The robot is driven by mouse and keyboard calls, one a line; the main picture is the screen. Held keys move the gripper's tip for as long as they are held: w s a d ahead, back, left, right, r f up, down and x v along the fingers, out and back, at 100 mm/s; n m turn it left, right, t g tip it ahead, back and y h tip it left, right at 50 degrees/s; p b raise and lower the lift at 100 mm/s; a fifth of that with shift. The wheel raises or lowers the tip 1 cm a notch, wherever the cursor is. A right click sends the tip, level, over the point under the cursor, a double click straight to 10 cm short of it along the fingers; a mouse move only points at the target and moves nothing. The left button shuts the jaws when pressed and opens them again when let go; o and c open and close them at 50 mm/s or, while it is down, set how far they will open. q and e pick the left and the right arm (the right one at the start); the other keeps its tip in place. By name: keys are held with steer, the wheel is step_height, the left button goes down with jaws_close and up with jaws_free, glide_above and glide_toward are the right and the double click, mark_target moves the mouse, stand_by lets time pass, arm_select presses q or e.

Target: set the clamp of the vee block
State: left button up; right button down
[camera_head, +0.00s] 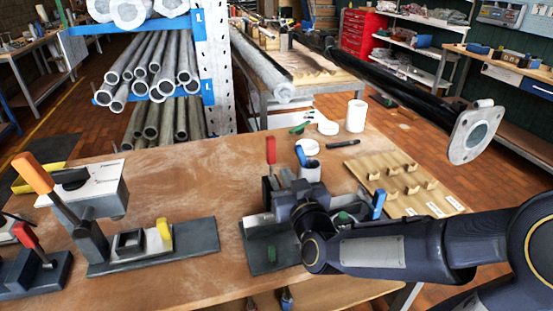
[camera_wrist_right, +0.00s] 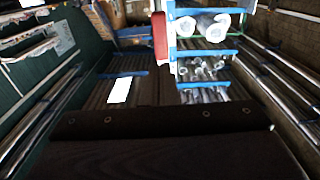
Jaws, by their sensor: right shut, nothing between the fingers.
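A clamp fixture on a dark grey base plate (camera_head: 257,257) stands on the wooden bench, mostly hidden behind my right gripper (camera_head: 292,190) and wrist. I take it for the vee block and its clamp. A red clamp handle (camera_head: 271,150) stands upright just behind the gripper; a red handle (camera_wrist_right: 160,38) also shows upright in the right wrist view. A blue handle (camera_head: 379,203) rises to the right of my wrist. My right gripper is shut and empty, low over the fixture; I cannot tell whether it touches the clamp. My left gripper is not in view.
The middle left bench (camera_head: 205,175) is clear.

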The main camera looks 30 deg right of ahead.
mark_target(273, 150)
steer(key=p+x, duration=0.1)
steer(key=x, duration=0.7)
steer(key=shift+w, duration=0.2)
